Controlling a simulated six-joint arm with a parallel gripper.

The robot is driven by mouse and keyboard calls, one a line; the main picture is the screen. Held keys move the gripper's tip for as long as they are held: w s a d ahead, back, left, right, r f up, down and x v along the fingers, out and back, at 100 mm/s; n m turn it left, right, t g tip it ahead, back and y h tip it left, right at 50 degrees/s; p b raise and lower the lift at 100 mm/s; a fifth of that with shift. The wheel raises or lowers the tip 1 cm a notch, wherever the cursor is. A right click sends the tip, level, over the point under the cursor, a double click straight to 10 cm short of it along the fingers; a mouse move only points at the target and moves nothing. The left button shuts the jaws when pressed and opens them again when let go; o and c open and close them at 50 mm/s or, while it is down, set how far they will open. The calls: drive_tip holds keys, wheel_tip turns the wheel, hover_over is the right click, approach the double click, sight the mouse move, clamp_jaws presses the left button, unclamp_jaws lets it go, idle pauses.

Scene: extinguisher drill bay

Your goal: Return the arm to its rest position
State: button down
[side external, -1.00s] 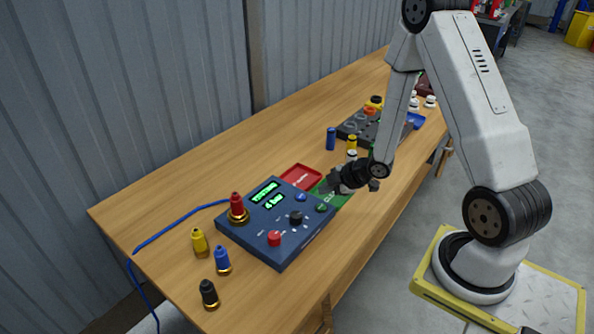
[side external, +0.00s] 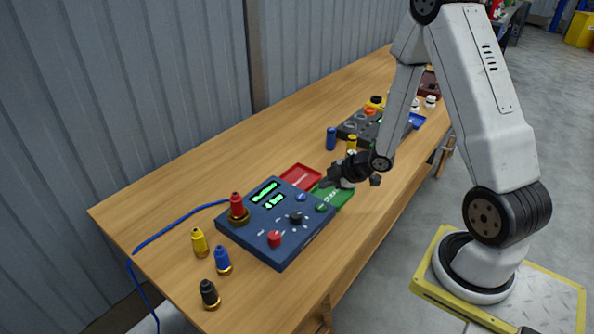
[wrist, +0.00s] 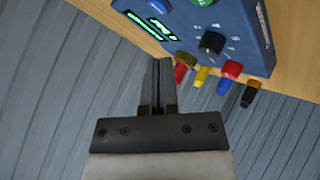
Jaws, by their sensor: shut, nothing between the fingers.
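My gripper (side external: 328,183) hangs above the wooden table, over the green tray (side external: 337,196) and close to the right edge of the blue control box in the side view. In the wrist view my gripper (wrist: 164,68) has its two fingers together with nothing between them. My forearm angles down to it from the upper right. The fingertips look dark and small in the side view.
The blue control box (side external: 262,236) has lit green displays and knobs. A red tray (side external: 300,177), a blue cylinder (side external: 331,139) and a dark rack (side external: 352,127) lie beyond. A corrugated wall (side external: 120,90) backs the table.

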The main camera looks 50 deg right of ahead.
drive_tip(key=shift+r, duration=0.1)
drive_tip(key=shift+w+a+r+m+h, duration=0.1)
drive_tip(key=shift+a+r+m+h, duration=0.2)
drive_tip(key=shift+r+m, duration=0.1)
drive_tip(key=s+a+r+m+g+h, duration=0.1)
drive_tip(key=s+a+r+m+g, duration=0.5)
drive_tip(key=s+a+r+m, duration=0.3)
drive_tip(key=a+m, duration=0.1)
drive_tip(key=a, duration=0.2)
drive_tip(key=shift+s, duration=0.15)
drive_tip(key=shift+f, duration=0.1)
idle(1.6)
